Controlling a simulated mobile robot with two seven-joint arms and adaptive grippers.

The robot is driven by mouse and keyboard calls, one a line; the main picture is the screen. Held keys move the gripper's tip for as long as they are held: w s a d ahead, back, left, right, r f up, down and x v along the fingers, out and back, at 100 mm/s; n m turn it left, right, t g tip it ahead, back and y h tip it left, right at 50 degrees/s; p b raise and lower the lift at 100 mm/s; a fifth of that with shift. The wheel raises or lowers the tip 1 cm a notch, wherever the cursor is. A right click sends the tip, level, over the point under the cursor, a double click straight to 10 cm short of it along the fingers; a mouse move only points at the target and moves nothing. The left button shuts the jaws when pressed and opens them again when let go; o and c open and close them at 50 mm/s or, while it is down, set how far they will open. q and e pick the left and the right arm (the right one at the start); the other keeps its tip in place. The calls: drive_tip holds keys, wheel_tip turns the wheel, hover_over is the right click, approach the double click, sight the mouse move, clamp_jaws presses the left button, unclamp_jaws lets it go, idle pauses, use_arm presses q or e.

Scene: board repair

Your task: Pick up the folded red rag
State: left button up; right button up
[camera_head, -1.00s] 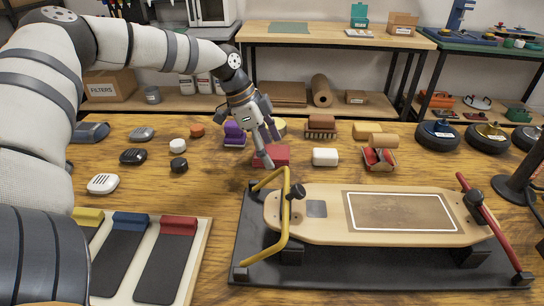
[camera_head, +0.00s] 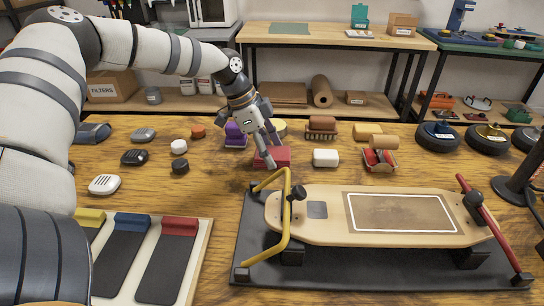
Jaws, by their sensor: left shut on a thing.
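The folded red rag (camera_head: 276,155) lies on the wooden table just behind the yellow clamp of the skateboard stand. My left gripper (camera_head: 271,157) points down at it from above, with its fingers at the rag's left part and one finger in front of it. It is shut on the rag, which seems to be at table height still; whether it is clear of the table I cannot tell. My right gripper is not in view.
The skateboard deck (camera_head: 330,215) sits on a black mat in front. A white block (camera_head: 326,158), a brush (camera_head: 321,127), a purple item (camera_head: 236,135) and a sanding block (camera_head: 379,157) stand nearby. Black wheels (camera_head: 437,137) are at the right.

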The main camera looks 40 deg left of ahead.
sight(279, 153)
use_arm(q)
drive_tip(key=shift+r, duration=0.1)
wheel_tip(279, 153, up, 4)
drive_tip(key=shift+f+p, duration=0.1)
drive_tip(key=shift+p, duration=0.2)
drive_tip(key=s+d+r+p, duration=0.4)
drive_tip(key=s+d+r, duration=0.5)
drive_tip(key=s, duration=0.1)
drive_tip(key=shift+d+r+p, duration=0.15)
drive_tip(key=shift+d+p, duration=0.2)
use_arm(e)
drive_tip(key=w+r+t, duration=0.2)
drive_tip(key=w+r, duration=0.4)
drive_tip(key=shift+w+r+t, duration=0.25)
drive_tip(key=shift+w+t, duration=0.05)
use_arm(q)
drive_tip(key=shift+o, duration=0.3)
drive_tip(key=shift+s, duration=0.1)
